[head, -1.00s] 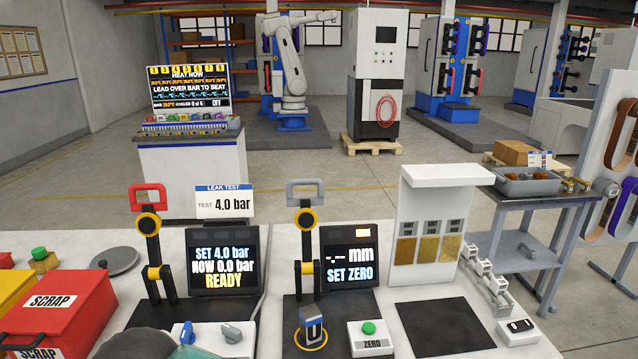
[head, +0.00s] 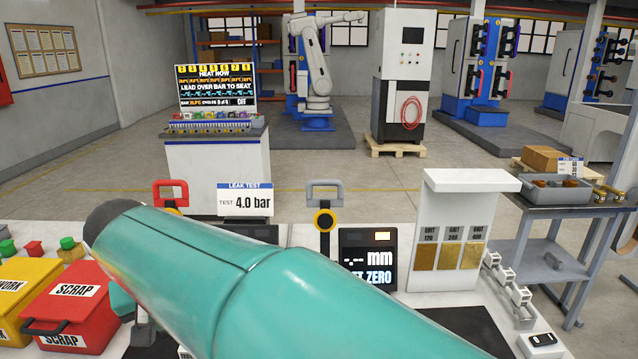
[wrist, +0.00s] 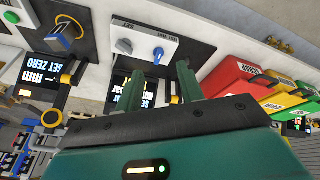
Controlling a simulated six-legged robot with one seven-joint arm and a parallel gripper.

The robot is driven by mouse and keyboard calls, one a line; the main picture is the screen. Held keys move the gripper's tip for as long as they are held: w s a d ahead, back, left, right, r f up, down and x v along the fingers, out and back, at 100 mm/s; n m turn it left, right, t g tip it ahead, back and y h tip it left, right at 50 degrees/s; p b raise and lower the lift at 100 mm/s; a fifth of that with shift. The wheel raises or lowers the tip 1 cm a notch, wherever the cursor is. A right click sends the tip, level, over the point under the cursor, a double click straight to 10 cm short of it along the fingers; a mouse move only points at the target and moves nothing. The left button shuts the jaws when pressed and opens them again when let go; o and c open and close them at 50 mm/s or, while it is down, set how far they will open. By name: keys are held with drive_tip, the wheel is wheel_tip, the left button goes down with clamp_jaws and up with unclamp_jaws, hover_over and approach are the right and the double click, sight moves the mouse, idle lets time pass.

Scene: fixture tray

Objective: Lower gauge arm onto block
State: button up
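The gauge arm (head: 325,220) stands upright in the head view, with a grey handle on top and a yellow-ringed pivot, beside the gauge display (head: 368,258) reading "-.-- mm". My teal arm hides its lower part. The block (wrist: 62,42) shows in the wrist view at upper left, blue and grey, within a yellow ring on a dark plate. It is hidden in the head view. My gripper (wrist: 160,78) has two green fingers spread apart with nothing between them. It is over the leak test station, to the right of the block and gauge arm in the wrist view.
The leak test station's white knob box (wrist: 146,45) lies just beyond my fingers. Its red-handled lever (head: 170,192) stands left of the gauge arm. Red (head: 72,310) and yellow (head: 28,290) bins are at left. A white grit stand (head: 465,183) is at right.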

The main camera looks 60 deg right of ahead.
drive_tip(key=w+d+r+m+g+h, duration=0.25)
drive_tip(key=d+m, duration=0.25)
drive_tip(key=d, duration=0.7)
drive_tip(key=m+g+h, duration=0.3)
drive_tip(key=m+g, duration=1.3)
drive_tip(key=m, duration=0.2)
approach(312, 182)
drive_tip(key=d+x, duration=0.1)
drive_tip(key=x, duration=0.4)
drive_tip(key=shift+y, duration=0.25)
drive_tip(key=x, duration=0.7)
drive_tip(key=shift+s+f, duration=0.1)
drive_tip(key=shift+s, duration=0.1)
clamp_jaws()
